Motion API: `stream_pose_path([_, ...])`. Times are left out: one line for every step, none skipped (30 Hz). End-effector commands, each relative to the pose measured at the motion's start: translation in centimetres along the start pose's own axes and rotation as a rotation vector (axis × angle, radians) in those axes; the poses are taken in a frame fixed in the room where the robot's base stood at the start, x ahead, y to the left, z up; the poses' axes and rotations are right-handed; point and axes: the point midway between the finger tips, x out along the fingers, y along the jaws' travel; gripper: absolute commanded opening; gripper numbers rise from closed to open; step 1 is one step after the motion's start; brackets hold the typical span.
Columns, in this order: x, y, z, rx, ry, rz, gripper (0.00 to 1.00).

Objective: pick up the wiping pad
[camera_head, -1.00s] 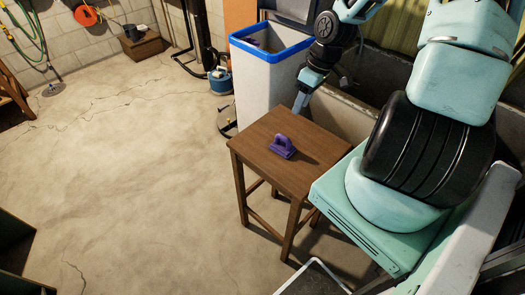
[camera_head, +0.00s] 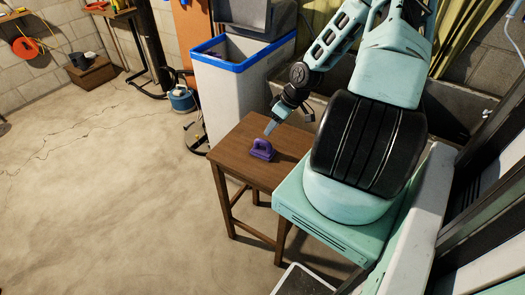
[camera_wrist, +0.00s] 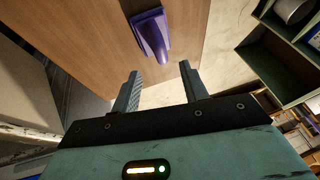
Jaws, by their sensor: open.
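The purple wiping pad (camera_head: 262,150) has a raised handle and sits on top of a small wooden table (camera_head: 238,172). In the wrist view the pad (camera_wrist: 151,36) lies at the top, beyond the fingertips and roughly between their lines. My gripper (camera_head: 269,128) is just above and behind the pad in the head view. In the wrist view my gripper (camera_wrist: 159,70) has its two fingers spread apart with nothing between them. The gripper and pad look apart.
A tall white bin with a blue rim (camera_head: 240,95) stands behind the table. A blue canister (camera_head: 182,100) sits on the floor beside it. The concrete floor (camera_head: 110,190) to the left is clear. In the wrist view, green shelving (camera_wrist: 285,55) is at the right.

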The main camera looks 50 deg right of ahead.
Motion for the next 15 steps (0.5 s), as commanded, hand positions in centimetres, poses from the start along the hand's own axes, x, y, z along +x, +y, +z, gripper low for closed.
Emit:
stream_pose_path([1.0, -0.2, 0.0, -0.004, -0.002, -0.004, 0.44])
stream_pose_path([1.4, -0.1, 0.0, -0.003, -0.003, -0.003, 0.44])
stream_pose_path([2.0, -0.1, 0.0, -0.002, -0.002, -0.002, 0.44])
stream_pose_path([2.3, -0.1, -0.1, -0.002, -0.001, -0.002, 0.44])
stream_pose_path([2.6, -0.1, 0.0, -0.001, -0.002, -0.002, 0.44])
stream_pose_path([2.9, -0.1, 0.0, -0.001, -0.002, -0.001, 0.44])
stream_pose_path([3.0, -0.1, 0.0, -0.001, -0.001, -0.001, 0.44])
stream_pose_path([3.2, -0.1, 0.0, -0.001, -0.001, 0.000, 0.44])
stream_pose_path([3.3, -0.1, 0.0, -0.001, 0.000, 0.000, 0.44])
stream_pose_path([3.5, -0.1, 0.0, -0.001, -0.001, -0.001, 0.44])
stream_pose_path([3.7, -0.1, 0.0, -0.001, -0.001, -0.002, 0.44])
stream_pose_path([4.1, -0.2, 0.0, -0.001, -0.002, -0.002, 0.44])
stream_pose_path([4.5, -0.2, 0.0, -0.002, -0.002, -0.002, 0.44])
stream_pose_path([5.0, -0.3, 0.0, -0.003, -0.003, -0.003, 0.44])
stream_pose_path([5.6, -0.3, 0.0, -0.002, -0.003, -0.004, 0.44])
